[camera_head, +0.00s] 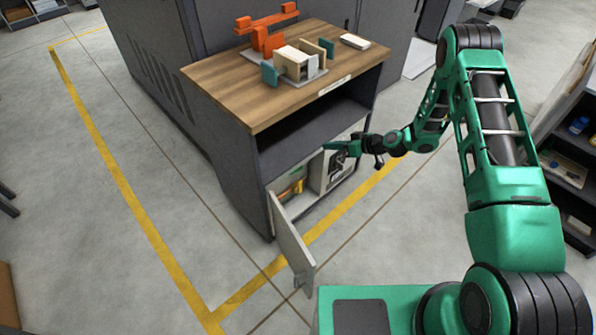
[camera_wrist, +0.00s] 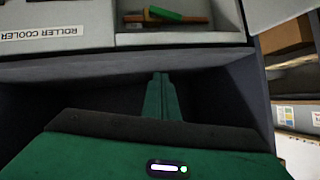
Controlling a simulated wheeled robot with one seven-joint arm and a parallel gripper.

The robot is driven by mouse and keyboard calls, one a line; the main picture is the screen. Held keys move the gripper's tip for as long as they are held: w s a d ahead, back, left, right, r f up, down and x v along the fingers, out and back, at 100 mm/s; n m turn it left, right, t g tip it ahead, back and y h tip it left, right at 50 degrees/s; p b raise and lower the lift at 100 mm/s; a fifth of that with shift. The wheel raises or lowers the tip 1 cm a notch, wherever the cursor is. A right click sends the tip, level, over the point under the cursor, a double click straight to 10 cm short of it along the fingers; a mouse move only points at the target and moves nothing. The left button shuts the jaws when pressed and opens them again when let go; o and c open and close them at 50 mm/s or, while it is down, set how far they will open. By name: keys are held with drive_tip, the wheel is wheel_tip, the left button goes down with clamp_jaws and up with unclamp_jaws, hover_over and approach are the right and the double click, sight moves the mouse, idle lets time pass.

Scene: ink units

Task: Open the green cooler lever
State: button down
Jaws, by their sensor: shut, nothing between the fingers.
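The green lever (camera_wrist: 178,15) shows in the wrist view as a green bar by an orange-brown bar inside a pale recess. In the head view, a small green piece (camera_head: 299,185) shows beside orange and yellow parts inside the lower compartment of the cabinet. A panel labelled "ROLLER COOLER" (camera_wrist: 45,33) is beside the recess, its text upside down in the wrist view. My gripper (camera_head: 328,146) is at the cabinet's front, up and to the right of the green piece and apart from it. Its green fingers (camera_wrist: 160,78) are together and empty.
The compartment's pale door (camera_head: 292,245) hangs open toward the front left. The cabinet's wooden top (camera_head: 225,82) bears an orange and cream model. A dark open shelf (camera_head: 300,140) lies above the compartment. A shelf unit (camera_head: 570,150) stands at the right.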

drive_tip(key=s+a+f+m+t+y, duration=0.1)
drive_tip(key=s+a+f+t, duration=0.15)
drive_tip(key=f, duration=0.45)
drive_tip(key=s+a+f+m+t, duration=0.1)
drive_tip(key=a+f+m+t, duration=0.15)
drive_tip(key=f, duration=0.55)
drive_tip(key=x, duration=0.9)
drive_tip(key=shift+a+f+n+g, duration=0.2)
drive_tip(key=shift+a+n+g, duration=0.25)
drive_tip(key=shift+a, duration=0.1)
drive_tip(key=shift+s, duration=0.15)
